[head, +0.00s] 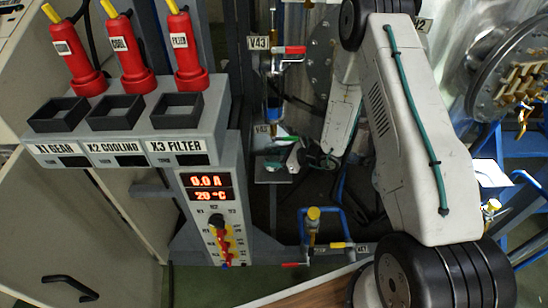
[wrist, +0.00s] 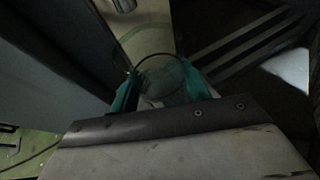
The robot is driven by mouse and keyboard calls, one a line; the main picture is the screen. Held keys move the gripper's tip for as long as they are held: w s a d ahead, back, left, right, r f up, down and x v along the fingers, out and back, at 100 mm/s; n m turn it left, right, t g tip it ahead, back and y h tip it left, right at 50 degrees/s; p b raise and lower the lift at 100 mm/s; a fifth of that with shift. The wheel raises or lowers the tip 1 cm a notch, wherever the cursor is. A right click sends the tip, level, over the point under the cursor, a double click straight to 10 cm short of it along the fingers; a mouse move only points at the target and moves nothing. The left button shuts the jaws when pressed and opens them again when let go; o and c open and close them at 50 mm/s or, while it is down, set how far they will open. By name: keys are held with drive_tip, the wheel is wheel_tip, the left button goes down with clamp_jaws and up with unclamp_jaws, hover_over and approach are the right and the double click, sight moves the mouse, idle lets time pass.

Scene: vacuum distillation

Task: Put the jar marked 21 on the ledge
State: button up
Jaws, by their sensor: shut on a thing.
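My gripper (wrist: 160,88) is shut, with its two teal fingers on either side of a clear glass jar (wrist: 158,70). The jar's round rim shows in the wrist view; no number can be read on it. In the head view, my gripper (head: 300,155) is small and partly hidden, close to the valve column, and I cannot make out the jar clearly. A small pale metal plate (head: 272,176), which may be the ledge, lies just below and left of my gripper. I cannot tell whether the jar touches it.
A grey control panel (head: 205,183) with red-handled plugs (head: 133,62) stands at the left. A V43 valve with a red handle (head: 291,50) is above my gripper. A blue-framed yellow valve (head: 314,215) is below. A large flanged vessel (head: 505,75) is at the right.

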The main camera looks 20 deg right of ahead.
drive_tip(key=shift+a+f, duration=0.1)
drive_tip(key=o, duration=1.1)
